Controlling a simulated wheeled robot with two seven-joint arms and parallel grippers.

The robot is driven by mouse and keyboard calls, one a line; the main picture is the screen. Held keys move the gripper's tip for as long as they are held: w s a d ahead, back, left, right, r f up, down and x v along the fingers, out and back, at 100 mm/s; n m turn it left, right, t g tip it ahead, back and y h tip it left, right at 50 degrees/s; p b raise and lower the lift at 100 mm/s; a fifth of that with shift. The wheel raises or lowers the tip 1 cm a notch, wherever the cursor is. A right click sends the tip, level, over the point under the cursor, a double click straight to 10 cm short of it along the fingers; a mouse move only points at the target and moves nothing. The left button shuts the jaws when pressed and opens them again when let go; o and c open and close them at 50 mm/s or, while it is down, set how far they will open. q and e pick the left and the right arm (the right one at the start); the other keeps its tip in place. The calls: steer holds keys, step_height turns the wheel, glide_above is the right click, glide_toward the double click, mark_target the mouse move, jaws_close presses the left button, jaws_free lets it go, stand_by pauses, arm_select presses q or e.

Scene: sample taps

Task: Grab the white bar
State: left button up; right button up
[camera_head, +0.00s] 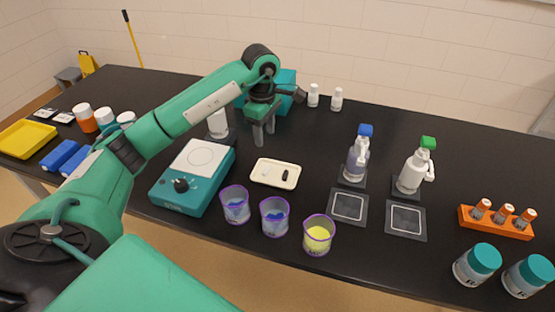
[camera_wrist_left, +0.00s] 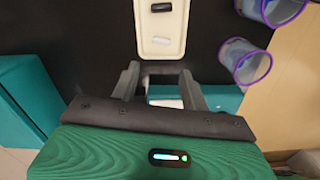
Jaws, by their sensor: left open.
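A cream tray (camera_head: 259,180) lies on the black table, in front of my left gripper in the head view. The white bar (camera_wrist_left: 161,40) lies in this tray (camera_wrist_left: 146,50) in the left wrist view, with a black bar (camera_wrist_left: 161,7) beside it. In the head view the black bar (camera_head: 285,175) shows, but the white bar is hard to pick out against the tray. My left gripper (camera_head: 264,138) points down above the table, behind the tray. Its fingers (camera_wrist_left: 160,75) are apart and empty, clear of the white bar. My right gripper is not in view.
A teal hotplate stirrer (camera_head: 184,190) stands left of the tray. Purple-rimmed cups (camera_head: 236,206) stand in front of it.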

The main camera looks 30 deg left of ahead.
arm_select(q)
steer(key=p, duration=0.2)
glide_above(265, 169)
step_height(265, 169, down, 7)
steer(key=shift+s+a+r, duration=0.1)
steer(key=shift+f, duration=0.5)
steer(key=shift+s+f, duration=0.1)
steer(key=shift+f, duration=0.2)
steer(key=f+p, duration=0.1)
steer(key=f, duration=0.2)
steer(key=shift+w+f+p, duration=0.2)
steer(key=shift+f+p, duration=0.1)
steer(key=shift+p, duration=0.1)
steer(key=shift+f, duration=0.45)
steer(key=c, duration=0.7)
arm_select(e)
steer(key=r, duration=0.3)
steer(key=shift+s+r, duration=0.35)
